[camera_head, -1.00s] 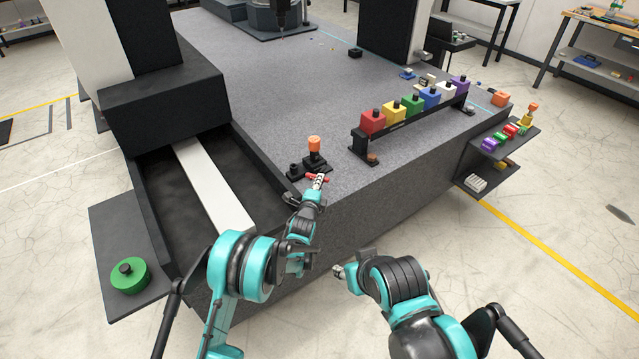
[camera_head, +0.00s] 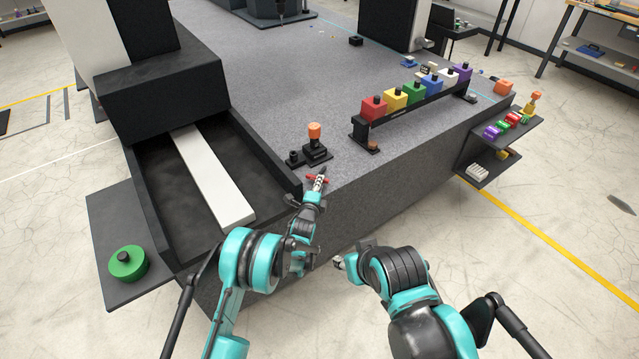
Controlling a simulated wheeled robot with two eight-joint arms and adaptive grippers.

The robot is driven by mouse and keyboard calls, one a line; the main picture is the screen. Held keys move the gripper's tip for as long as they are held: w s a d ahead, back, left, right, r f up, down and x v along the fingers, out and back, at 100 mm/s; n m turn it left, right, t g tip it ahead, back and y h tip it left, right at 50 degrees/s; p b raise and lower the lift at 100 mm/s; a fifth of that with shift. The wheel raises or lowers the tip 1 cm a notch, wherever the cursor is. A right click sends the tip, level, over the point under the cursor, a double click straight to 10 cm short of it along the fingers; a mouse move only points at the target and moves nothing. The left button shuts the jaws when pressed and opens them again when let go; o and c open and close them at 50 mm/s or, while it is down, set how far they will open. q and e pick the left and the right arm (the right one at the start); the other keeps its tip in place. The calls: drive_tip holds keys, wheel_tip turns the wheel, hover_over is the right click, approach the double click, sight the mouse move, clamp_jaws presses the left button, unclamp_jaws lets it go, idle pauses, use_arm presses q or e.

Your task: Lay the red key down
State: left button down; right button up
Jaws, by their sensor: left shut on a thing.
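The red key (camera_head: 311,177) is a small red bar at the near edge of the grey granite bed (camera_head: 290,110). My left gripper (camera_head: 319,180) is shut on it, with red showing on both sides of the fingers. Whether the key touches the granite I cannot tell. It is just in front of a black fixture (camera_head: 318,154) with an orange knob (camera_head: 314,130). My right gripper (camera_head: 339,262) hangs in front of the bed, away from the key; its fingers are too small to read.
A rack (camera_head: 420,115) of several coloured blocks stands on the bed to the right. A green round knob (camera_head: 128,262) sits on a low plate at the left. A side shelf (camera_head: 520,140) with small coloured parts is at the right. Open granite lies behind the key.

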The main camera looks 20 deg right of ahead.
use_arm(q)
drive_tip(key=shift+f, duration=0.15)
drive_tip(key=c, duration=1.4)
unclamp_jaws()
drive_tip(key=shift+c, duration=0.2)
drive_tip(key=shift+s+f, duration=0.1)
drive_tip(key=shift+s, duration=0.05)
drive_tip(key=shift+f+v, duration=0.2)
drive_tip(key=shift+v, duration=0.75)
drive_tip(key=shift+f+v, duration=0.15)
drive_tip(key=shift+v, duration=0.75)
drive_tip(key=shift+f+v, duration=0.2)
drive_tip(key=shift+v, duration=0.75)
drive_tip(key=shift+a+r, duration=0.1)
